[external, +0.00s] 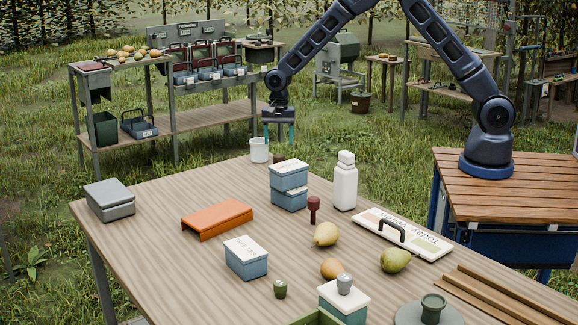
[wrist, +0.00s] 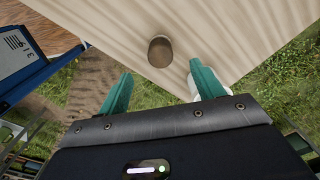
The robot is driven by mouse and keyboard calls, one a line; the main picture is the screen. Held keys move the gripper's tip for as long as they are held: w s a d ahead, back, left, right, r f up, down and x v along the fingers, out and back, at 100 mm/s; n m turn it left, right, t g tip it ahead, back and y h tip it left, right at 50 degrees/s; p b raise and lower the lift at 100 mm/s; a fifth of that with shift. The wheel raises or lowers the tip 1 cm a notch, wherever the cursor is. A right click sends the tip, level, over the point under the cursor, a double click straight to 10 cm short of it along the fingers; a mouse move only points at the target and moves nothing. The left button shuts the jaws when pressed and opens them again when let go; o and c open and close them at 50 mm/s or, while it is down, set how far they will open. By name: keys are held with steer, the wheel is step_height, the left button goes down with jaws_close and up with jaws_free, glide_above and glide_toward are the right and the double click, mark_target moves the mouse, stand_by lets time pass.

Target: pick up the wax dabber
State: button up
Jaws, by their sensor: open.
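My gripper (external: 279,133) is open and empty, pointing down above the far edge of the table. Its green fingers also show in the wrist view (wrist: 161,76). A small brown round-topped piece (wrist: 160,50) stands on the table just ahead of the gap between the fingers, apart from them. In the external view its top (external: 278,158) is mostly hidden behind the stacked blue boxes. A dark red knobbed piece (external: 314,208) stands upright mid-table. I cannot tell for sure which of these is the wax dabber.
A white cup (external: 259,150) stands beside the brown piece, partly behind the right finger in the wrist view. Stacked blue boxes (external: 289,185) and a white bottle (external: 344,185) stand close by. An orange cover (external: 217,218), several pears and a sign (external: 402,233) lie nearer.

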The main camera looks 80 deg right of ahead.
mark_target(279, 156)
step_height(279, 156, down, 9)
steer(key=shift+d+f, duration=0.1)
steer(key=shift+f, duration=0.1)
stand_by(0.4)
steer(key=shift+c, duration=0.5)
steer(key=c, duration=1)
